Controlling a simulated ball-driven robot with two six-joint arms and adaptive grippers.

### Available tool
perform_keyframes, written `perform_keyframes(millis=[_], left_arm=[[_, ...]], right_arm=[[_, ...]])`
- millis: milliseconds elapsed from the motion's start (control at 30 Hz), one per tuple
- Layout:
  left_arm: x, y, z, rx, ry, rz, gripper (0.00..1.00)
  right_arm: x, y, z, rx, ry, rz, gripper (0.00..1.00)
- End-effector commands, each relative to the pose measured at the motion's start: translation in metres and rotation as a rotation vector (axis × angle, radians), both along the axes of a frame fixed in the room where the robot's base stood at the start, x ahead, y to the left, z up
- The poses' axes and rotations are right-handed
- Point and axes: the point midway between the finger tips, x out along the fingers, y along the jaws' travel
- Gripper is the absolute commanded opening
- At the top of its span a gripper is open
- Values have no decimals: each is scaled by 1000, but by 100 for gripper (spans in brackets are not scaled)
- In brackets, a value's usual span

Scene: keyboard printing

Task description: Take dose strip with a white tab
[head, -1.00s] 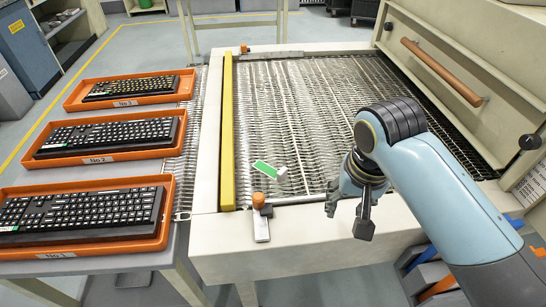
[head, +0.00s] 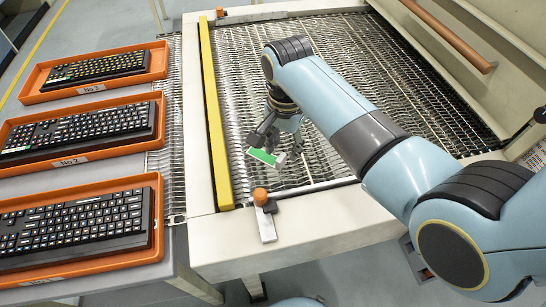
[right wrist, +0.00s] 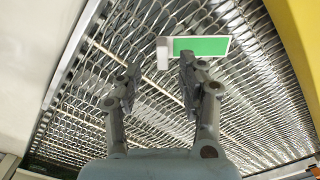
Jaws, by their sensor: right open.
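The dose strip (head: 262,156) is green with a pale border and a white tab (head: 281,160) on its right end in the head view. It lies on the metal mesh belt near the front left corner of the bed. In the right wrist view the strip (right wrist: 203,46) is beyond the fingertips, with its white tab (right wrist: 163,53) ahead of the gap between them. My right gripper (head: 278,144) is open and empty, close above the strip; it also shows in the right wrist view (right wrist: 159,68). My left gripper is not in view.
A yellow bar (head: 215,120) runs along the bed's left side. An orange knob (head: 260,196) on a metal plate stands at its front frame. Orange trays with black keyboards, including the nearest tray (head: 157,225), stand at left. Much of the mesh belt (head: 345,60) is bare.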

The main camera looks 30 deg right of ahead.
Motion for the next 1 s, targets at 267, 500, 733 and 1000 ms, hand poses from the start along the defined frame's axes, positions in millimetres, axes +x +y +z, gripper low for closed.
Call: perform_keyframes(millis=[267,500,733,1000], left_arm=[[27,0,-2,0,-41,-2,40],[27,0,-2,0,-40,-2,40],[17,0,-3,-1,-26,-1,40],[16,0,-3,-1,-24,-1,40]], right_arm=[[2,5,-41,0,2,0,40],[2,5,-45,0,0,0,40],[1,5,-45,0,1,1,17],[1,5,-45,0,1,1,0]])
